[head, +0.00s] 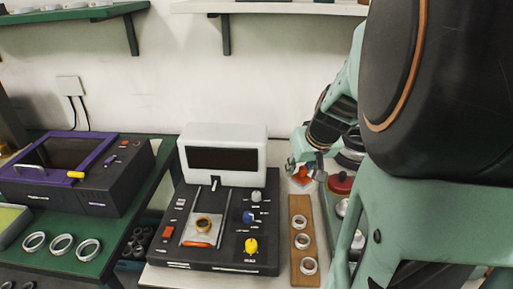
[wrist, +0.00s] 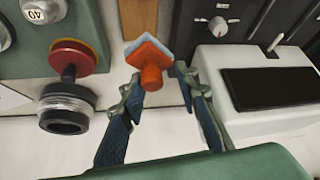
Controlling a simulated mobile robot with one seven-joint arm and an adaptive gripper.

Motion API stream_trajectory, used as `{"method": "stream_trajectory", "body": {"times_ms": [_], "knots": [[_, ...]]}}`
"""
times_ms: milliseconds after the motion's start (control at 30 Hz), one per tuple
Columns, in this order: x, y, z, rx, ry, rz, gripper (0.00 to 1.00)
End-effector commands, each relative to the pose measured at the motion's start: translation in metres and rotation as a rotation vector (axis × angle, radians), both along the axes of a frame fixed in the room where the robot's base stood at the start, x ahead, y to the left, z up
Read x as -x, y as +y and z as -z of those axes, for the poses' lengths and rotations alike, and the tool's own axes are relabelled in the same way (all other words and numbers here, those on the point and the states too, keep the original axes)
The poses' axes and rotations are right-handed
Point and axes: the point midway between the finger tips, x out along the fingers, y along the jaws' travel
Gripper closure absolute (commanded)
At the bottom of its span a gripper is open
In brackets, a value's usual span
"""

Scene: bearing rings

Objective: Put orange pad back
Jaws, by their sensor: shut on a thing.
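The orange pad (wrist: 150,52) has a round knob and a pale blue-grey layer along its far edge. My gripper (wrist: 155,80) is shut on the knob, one finger on each side, in the wrist view. In the head view the orange pad (head: 302,174) shows small at my gripper (head: 304,169), above the back end of the wooden strip (head: 302,212). The pad looks clear of the surfaces below it.
A black machine (head: 225,258) with knobs and a white-framed screen (head: 222,135) stands left of the strip. Several rings lie on the strip. A purple-framed box (head: 120,180) stands on the green table at left. My arm hides the right side.

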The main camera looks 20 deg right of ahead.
Motion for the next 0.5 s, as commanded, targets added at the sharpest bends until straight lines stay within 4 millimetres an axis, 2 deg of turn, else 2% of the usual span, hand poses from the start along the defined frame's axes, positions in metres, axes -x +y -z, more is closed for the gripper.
{"method": "stream_trajectory", "body": {"times_ms": [167, 500], "knots": [[-0.013, -0.007, 0.008, -0.001, 0.001, 0.002, 0.97], [-0.065, -0.038, 0.034, 0.000, 0.001, 0.002, 0.97]]}}
